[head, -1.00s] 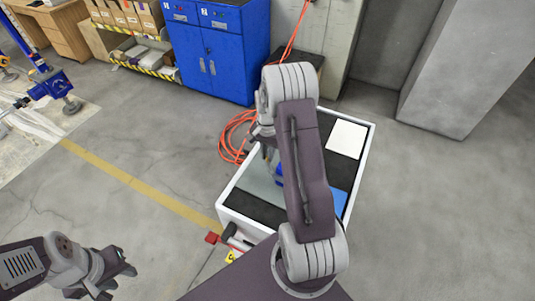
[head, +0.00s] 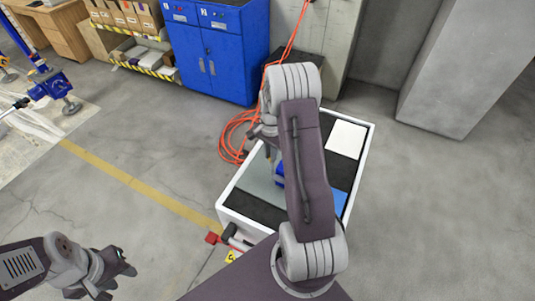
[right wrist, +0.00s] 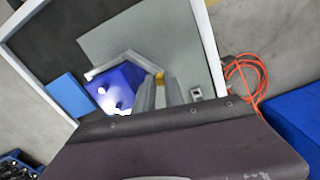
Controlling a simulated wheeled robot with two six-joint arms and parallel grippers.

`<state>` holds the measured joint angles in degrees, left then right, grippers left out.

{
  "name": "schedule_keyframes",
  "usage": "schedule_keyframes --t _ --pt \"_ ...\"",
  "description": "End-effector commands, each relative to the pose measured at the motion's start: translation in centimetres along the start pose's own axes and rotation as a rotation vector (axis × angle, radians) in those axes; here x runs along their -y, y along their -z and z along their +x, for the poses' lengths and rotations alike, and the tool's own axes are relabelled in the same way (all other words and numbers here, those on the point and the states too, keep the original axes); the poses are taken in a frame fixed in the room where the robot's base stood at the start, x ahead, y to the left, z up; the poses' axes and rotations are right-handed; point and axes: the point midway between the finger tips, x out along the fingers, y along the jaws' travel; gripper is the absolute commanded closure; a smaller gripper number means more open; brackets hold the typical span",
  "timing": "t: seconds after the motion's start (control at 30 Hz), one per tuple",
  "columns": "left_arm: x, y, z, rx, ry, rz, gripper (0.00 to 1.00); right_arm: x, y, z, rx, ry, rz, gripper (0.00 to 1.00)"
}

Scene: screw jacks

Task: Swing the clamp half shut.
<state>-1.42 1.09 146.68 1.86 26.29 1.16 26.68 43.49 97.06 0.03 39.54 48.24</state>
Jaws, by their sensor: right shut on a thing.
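In the right wrist view a blue body (right wrist: 119,88) with a bent grey bar (right wrist: 104,69) along its edge sits on a grey plate (right wrist: 185,40); I take it for the clamp. My right gripper (right wrist: 160,84) is beside it, its two fingers close together around a small yellow part, seemingly the clamp's; the contact is mostly hidden. In the head view my right arm covers most of the clamp, and only a bit of blue (head: 279,172) shows. My left gripper (head: 119,276) is open and empty, low at the left, well away from the bench.
The white-rimmed bench top (head: 367,150) carries a white sheet (head: 347,139) and a blue pad (head: 340,202). An orange hose (head: 233,133) lies coiled on the floor behind. A blue cabinet (head: 230,60) stands further back.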

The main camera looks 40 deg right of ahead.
Motion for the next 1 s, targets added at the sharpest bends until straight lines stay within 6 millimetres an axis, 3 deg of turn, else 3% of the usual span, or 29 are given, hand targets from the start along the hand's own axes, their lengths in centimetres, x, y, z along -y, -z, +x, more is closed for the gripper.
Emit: schedule_keyframes --t 0.17,0.47,0.5,0.57,1.0 --pt "-0.01 0.04 -0.36 0.0 0.0 0.0 0.64 -0.66 0.91 -0.28 -0.006 0.007 0.18 1.0" --pt "-0.01 0.03 -0.33 0.0 0.0 0.0 0.64 -0.69 1.0 -0.26 -0.007 0.008 0.198 1.0" --pt "-0.01 0.03 -0.33 0.0 0.0 0.0 0.64 -0.7 1.0 -0.26 -0.007 0.008 0.198 0.75" --pt "-0.01 0.04 -0.33 0.0 0.0 0.0 0.64 -0.73 0.97 -0.23 -0.006 0.007 0.197 0.64" --pt "-0.01 0.03 -0.25 0.0 0.0 0.0 0.64 -0.81 0.75 -0.02 -0.001 0.001 0.183 0.64"
